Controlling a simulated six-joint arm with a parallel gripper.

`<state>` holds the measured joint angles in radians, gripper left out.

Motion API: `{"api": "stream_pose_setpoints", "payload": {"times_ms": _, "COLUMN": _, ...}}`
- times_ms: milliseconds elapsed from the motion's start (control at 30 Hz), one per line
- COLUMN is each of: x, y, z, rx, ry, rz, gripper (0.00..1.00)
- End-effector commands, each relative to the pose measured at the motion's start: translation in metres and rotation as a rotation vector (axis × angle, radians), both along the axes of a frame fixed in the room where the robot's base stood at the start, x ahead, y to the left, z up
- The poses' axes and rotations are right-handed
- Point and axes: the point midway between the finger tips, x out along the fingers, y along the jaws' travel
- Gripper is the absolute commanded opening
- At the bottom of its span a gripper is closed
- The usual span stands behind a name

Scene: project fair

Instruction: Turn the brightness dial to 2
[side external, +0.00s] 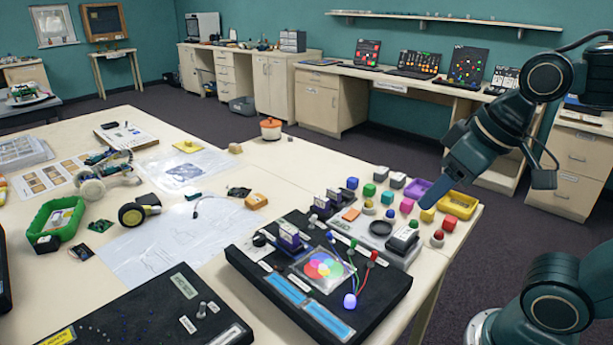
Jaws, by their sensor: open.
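A black demo board (380,295) near the table's front right edge carries a colour-circle picture (324,266), blue strips, coloured wires and a lit violet lamp (350,301). A dark round knob (259,240) sits at its left corner. A second black panel (130,312) at the lower left has a grey knob (202,309) standing on it. The labels are too small to read, so I cannot tell which knob is the brightness dial, nor its setting. My gripper (428,204) is open, pointing down and left above the coloured blocks, apart from both knobs.
A grey box with a black dish (381,228) and several coloured blocks and buttons stand behind the board. Purple and yellow trays (458,204) are near the right edge. A green bin (45,235) and wheeled parts lie at left. Clear sheets cover the middle.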

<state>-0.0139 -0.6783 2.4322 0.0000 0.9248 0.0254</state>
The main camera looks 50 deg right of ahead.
Motion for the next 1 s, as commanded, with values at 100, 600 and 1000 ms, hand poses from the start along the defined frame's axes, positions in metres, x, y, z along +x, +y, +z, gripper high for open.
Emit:
{"api": "stream_pose_setpoints", "payload": {"times_ms": 100, "x": 0.018, "y": 0.003, "z": 0.01, "rx": 0.01, "ry": 0.029, "rz": -0.008, "gripper": 0.49}}
{"api": "stream_pose_setpoints", "payload": {"times_ms": 600, "x": 0.117, "y": 0.028, "z": 0.038, "rx": 0.048, "ry": 0.179, "rz": -0.065, "gripper": 0.49}}
{"api": "stream_pose_setpoints", "payload": {"times_ms": 1000, "x": 0.2, "y": 0.059, "z": 0.028, "rx": 0.059, "ry": 0.298, "rz": -0.117, "gripper": 0.49}}
